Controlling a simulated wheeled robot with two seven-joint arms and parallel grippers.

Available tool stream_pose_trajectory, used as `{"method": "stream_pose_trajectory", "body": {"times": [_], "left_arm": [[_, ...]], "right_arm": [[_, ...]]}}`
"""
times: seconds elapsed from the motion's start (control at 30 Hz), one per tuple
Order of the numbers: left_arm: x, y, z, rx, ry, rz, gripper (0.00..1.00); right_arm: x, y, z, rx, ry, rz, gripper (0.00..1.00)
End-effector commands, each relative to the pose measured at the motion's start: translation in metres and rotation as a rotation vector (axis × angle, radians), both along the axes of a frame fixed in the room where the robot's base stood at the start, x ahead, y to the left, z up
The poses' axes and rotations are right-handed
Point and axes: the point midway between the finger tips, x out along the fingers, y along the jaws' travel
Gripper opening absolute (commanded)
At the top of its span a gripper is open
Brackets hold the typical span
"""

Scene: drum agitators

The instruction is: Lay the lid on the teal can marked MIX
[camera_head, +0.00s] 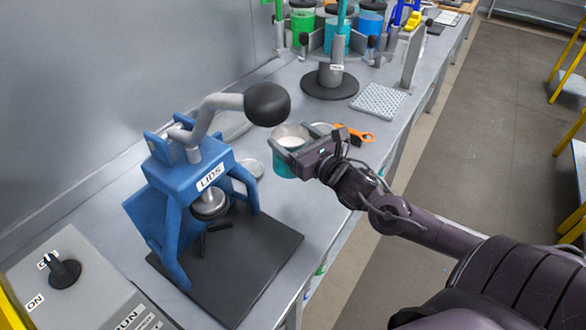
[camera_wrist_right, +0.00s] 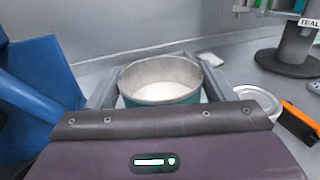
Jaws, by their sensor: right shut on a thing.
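The teal can (camera_head: 286,166) stands open on the bench, with pale contents inside its metal rim. No MIX mark is readable. My right gripper (camera_head: 290,146) is shut around the can. In the right wrist view the can (camera_wrist_right: 160,85) sits between the two fingers. A round silver lid-like disc (camera_head: 251,168) lies between the press and the can. Another pale disc (camera_head: 322,128) lies beyond the gripper, partly hidden; it looks like the round lid (camera_wrist_right: 258,102) at the can's right in the right wrist view. My left gripper is not in view.
A blue lever press marked LIDS (camera_head: 195,170) stands left of the can on a black base (camera_head: 262,262). An orange-handled tool (camera_head: 358,135) lies just beyond my gripper. A round-based stand (camera_head: 330,82) and a perforated mat (camera_head: 379,102) are farther back.

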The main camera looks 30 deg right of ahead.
Motion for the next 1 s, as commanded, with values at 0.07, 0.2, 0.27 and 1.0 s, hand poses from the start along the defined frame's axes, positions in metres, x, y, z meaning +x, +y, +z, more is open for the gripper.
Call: {"method": "stream_pose_trajectory", "body": {"times": [0.07,0.2,0.27,1.0], "left_arm": [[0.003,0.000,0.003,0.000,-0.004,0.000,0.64],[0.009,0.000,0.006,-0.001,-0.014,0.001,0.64],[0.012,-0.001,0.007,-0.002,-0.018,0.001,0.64],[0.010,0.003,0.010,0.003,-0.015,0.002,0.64]], "right_arm": [[0.000,0.000,-0.016,0.003,-0.004,-0.002,0.23],[0.000,0.000,-0.040,0.002,-0.005,-0.001,0.23],[0.001,0.000,-0.046,0.000,-0.005,-0.002,0.23],[0.000,0.001,-0.095,-0.001,-0.006,0.001,0.23]]}}
